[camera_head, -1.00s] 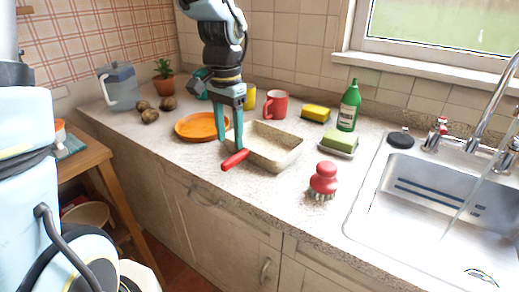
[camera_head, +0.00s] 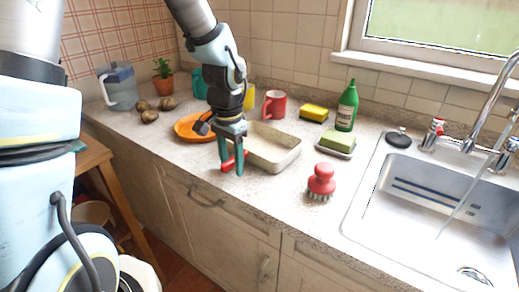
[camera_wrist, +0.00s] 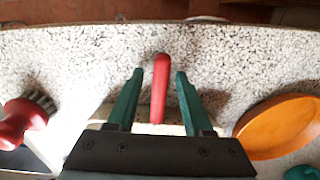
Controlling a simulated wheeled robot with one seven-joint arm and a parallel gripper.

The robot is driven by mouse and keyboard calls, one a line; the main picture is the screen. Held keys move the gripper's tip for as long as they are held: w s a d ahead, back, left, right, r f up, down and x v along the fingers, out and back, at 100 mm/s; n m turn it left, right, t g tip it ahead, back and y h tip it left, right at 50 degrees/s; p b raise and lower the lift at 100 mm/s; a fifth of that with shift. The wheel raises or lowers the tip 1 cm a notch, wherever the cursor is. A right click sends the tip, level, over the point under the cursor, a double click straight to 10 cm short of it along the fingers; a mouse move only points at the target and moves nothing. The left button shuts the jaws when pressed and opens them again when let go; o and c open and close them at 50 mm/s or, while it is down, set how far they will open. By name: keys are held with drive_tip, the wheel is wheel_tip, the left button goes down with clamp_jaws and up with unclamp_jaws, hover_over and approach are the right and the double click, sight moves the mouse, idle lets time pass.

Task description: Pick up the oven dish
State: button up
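The oven dish (camera_head: 291,158) is a beige rectangular dish on the counter, in the middle of the head view. A red handle (camera_wrist: 160,88) sticks out from its front left side, toward the counter's front edge. My gripper (camera_head: 231,168) is at this handle, pointing down. In the wrist view my gripper (camera_wrist: 159,74) is open, with the handle between its two teal fingers and a gap on each side. Most of the dish is hidden behind the gripper body in the wrist view.
An orange plate (camera_head: 187,127) lies just left of the dish. A red mug (camera_head: 274,104) stands behind it. A green sponge on a small dish (camera_head: 336,142) and a red brush (camera_head: 321,181) are to the right, before the sink (camera_head: 440,205). The front counter strip is mostly clear.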

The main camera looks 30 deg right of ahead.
clamp_jaws()
idle(1.2)
